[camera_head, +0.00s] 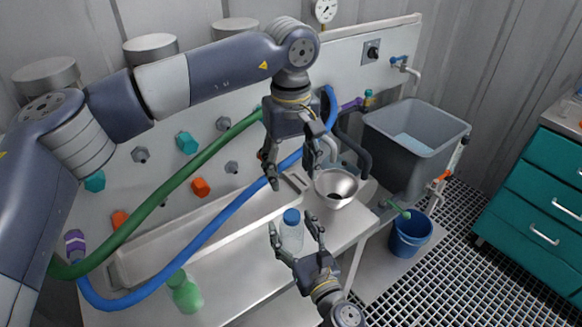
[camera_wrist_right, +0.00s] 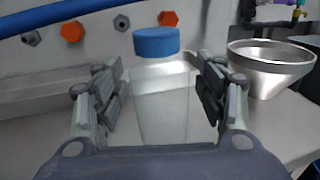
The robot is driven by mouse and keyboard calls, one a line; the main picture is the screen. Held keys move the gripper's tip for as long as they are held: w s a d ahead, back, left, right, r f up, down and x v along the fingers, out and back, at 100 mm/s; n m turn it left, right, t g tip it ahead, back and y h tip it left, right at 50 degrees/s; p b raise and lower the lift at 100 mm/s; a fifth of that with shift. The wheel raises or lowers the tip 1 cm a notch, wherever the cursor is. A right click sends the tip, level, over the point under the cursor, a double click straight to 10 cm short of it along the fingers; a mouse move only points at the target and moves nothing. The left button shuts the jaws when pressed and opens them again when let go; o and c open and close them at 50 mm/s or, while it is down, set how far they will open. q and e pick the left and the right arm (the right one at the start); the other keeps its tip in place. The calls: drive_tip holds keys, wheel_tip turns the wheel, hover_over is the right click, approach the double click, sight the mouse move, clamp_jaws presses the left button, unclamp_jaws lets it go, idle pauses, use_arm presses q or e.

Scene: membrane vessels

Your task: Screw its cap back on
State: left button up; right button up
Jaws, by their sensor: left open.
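A clear bottle (camera_head: 291,236) stands upright on the bench with a blue cap (camera_head: 291,216) on its top. The bottle (camera_wrist_right: 160,105) and cap (camera_wrist_right: 157,42) also show in the right wrist view. I cannot tell how tightly the cap sits. My right gripper (camera_head: 296,232) is open, its fingers on either side of the bottle; the wrist view shows gaps between the fingers and the bottle. My left gripper (camera_head: 290,172) is open and empty, pointing down above and behind the cap.
A metal funnel-shaped bowl (camera_head: 336,188) is right of the bottle. A green bottle (camera_head: 186,295) stands at the bench's front left. A long trough (camera_head: 190,240) lies behind. Blue (camera_head: 215,232) and green (camera_head: 165,192) hoses cross the left side. A grey sink (camera_head: 415,150) is at right.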

idle(0.3)
drive_tip(key=v, duration=1.2)
idle(0.5)
